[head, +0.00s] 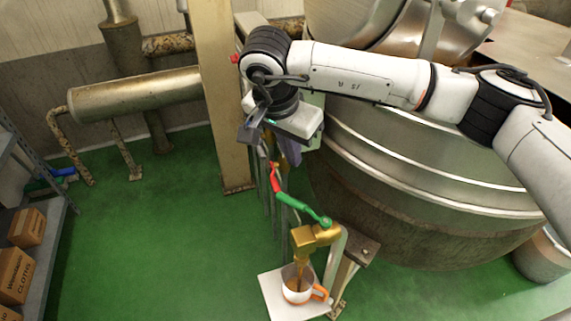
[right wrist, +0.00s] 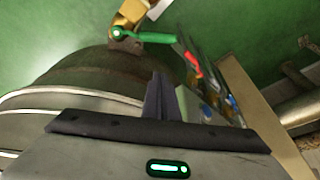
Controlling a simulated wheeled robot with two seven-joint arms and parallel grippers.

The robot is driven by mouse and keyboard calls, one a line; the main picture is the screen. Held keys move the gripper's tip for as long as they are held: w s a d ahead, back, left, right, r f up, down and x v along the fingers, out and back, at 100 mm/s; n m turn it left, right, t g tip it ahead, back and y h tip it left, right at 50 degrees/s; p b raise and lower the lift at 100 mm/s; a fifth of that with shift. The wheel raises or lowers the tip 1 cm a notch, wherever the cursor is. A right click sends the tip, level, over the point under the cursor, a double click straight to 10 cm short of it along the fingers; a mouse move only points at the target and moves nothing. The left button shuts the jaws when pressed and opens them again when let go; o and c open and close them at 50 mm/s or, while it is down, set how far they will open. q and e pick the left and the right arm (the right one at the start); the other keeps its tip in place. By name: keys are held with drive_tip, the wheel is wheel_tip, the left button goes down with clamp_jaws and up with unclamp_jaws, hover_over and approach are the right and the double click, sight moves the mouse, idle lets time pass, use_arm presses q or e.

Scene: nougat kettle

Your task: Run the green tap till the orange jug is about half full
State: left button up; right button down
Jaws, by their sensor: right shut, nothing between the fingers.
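The green tap has a green lever (head: 300,207) and a brass body (head: 310,237) beside the big kettle. A brown-amber stream (head: 300,265) runs from its spout down into the orange jug. The jug is white inside, with an orange handle (head: 320,293), and stands upright under the spout; brown liquid shows in it, but its level is hard to judge. My right gripper (head: 290,150) is shut and empty, above and apart from the lever. In the right wrist view the shut fingers (right wrist: 166,100) show below the green lever (right wrist: 152,37). My left gripper is out of view.
The jug stands on a pale platform (head: 275,296). A red lever (head: 274,178) is close behind the green one. The large steel kettle (head: 420,190) fills the right; a beige post (head: 225,110) stands left of my gripper. Green floor (head: 150,240) is open at the left.

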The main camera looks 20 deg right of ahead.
wheel_tip(320, 180, down, 9)
drive_tip(key=p, duration=0.2)
drive_tip(key=shift+d+f, duration=0.2)
idle(0.4)
drive_tip(key=shift+a, duration=0.15)
